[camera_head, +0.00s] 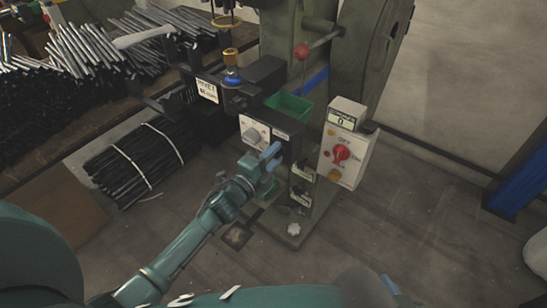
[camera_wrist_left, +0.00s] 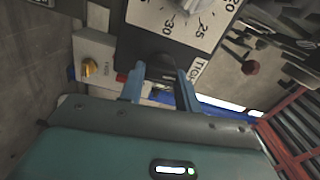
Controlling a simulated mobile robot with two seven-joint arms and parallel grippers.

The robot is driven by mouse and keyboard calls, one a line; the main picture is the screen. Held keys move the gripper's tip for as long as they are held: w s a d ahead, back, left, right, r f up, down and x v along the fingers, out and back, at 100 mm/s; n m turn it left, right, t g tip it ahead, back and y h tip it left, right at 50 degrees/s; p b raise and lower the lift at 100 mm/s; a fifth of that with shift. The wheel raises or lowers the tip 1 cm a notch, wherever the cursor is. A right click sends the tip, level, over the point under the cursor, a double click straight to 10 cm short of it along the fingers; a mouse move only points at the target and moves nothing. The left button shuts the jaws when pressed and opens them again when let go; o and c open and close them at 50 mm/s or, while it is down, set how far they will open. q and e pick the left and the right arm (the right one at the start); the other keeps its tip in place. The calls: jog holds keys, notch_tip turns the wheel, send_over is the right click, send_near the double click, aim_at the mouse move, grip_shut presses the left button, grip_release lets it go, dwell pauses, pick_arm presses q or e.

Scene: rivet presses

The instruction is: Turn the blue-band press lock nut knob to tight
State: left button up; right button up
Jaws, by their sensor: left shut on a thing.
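The press (camera_head: 285,30) is a grey-green machine with a blue band (camera_head: 315,80) on its column. My left gripper (camera_head: 270,156) is at the front of the press, below a white dial plate (camera_head: 254,132). In the left wrist view its two blue fingers (camera_wrist_left: 160,88) are closed on the sides of a dark lock nut knob (camera_wrist_left: 160,66). The knob sits just below the numbered dial (camera_wrist_left: 178,18), beside a small white printed label (camera_wrist_left: 198,70). The knob's turn position is hidden by the fingers. A blue finger-like part (camera_head: 390,284) at the bottom edge may be my right gripper.
A control box (camera_head: 345,150) with a red switch stands right of the gripper, with a counter on top. Bundled black rods (camera_head: 145,160) lie at left. A blue post (camera_head: 520,170) stands at right. Floor between is clear.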

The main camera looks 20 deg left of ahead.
pick_arm(q)
jog(key=shift+f+m, duration=0.1)
jog(key=shift+m, duration=0.4)
jog(key=o, duration=1)
jog(key=v, duration=1.3)
jog(key=shift+s, duration=0.1)
